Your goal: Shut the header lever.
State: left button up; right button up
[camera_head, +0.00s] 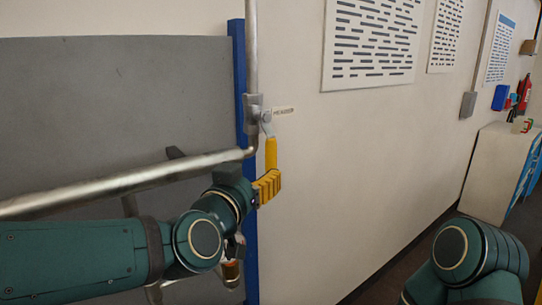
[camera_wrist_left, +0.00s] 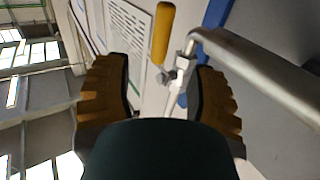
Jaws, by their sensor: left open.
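The header lever has a yellow handle (camera_head: 271,153) that hangs straight down from a grey valve body (camera_head: 254,112) on the vertical pipe. A small label (camera_head: 284,110) reading "HEADER" sits beside the valve. My left gripper (camera_head: 267,186), with yellow ribbed fingers, is at the lower end of the handle. In the left wrist view the fingers (camera_wrist_left: 160,85) stand wide apart and the yellow handle (camera_wrist_left: 162,33) shows beyond them, not clasped. Whether a finger touches the handle cannot be told. My right gripper is out of view.
A metal pipe (camera_head: 125,180) bends left below the valve, close above my left arm. A blue post (camera_head: 239,75) and grey panel (camera_head: 115,100) stand behind it. A white cabinet (camera_head: 500,170) stands far right.

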aim_at(269, 160)
pick_arm(q)
jog(key=p+x, duration=0.1)
jog(key=x, duration=0.9)
jog(key=shift+w+f, duration=0.15)
grip_shut()
